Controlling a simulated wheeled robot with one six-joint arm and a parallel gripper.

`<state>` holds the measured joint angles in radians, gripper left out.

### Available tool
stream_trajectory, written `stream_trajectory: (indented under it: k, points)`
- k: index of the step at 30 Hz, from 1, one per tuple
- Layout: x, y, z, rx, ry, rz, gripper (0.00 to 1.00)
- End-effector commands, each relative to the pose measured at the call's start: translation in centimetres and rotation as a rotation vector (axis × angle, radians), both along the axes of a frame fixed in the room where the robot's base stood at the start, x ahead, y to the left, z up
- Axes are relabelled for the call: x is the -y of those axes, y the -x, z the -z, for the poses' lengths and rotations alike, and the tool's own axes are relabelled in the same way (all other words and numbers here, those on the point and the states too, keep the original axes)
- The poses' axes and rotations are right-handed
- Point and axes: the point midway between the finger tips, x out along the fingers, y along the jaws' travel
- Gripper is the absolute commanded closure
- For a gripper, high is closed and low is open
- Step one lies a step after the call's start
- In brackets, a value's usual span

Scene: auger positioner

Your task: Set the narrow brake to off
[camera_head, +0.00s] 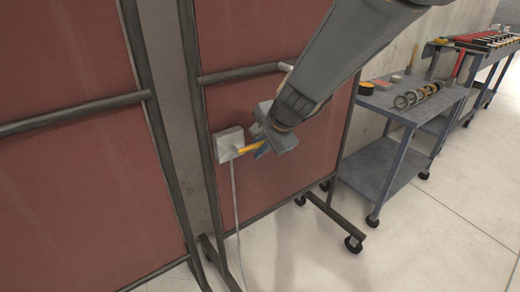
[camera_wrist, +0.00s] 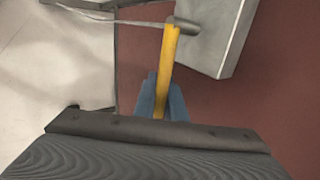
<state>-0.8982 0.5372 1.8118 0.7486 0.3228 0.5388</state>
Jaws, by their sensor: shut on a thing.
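A grey box (camera_head: 229,143) is mounted at the edge of a red panel, with a yellow lever (camera_head: 248,149) sticking out from it. In the wrist view, the lever (camera_wrist: 168,60) runs from a round grey pivot (camera_wrist: 183,24) on the side of the box (camera_wrist: 217,38) down between blue fingers. My gripper (camera_head: 262,150) is shut on the free end of the lever, and it also shows in the wrist view (camera_wrist: 160,98). The held end is partly hidden by the fingers and wrist. I see no label marking an off position.
A cable (camera_head: 236,205) hangs from the box to the floor. The red panels (camera_head: 70,160) have dark metal frames on wheeled feet. A blue-grey cart (camera_head: 385,170) with rings on top stands to the right. The floor in front is clear.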

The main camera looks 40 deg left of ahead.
Motion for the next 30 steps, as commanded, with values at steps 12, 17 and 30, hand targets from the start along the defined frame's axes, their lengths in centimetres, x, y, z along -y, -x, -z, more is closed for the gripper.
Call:
stream_trajectory:
  k: [12,17,30]
  points:
    - [0.0,0.0,0.0,0.0,0.001,0.0,0.82]
    - [0.5,0.1,-1.0,0.001,-0.002,0.001,0.82]
    - [3.9,1.1,-6.1,-0.001,0.0,0.001,0.82]
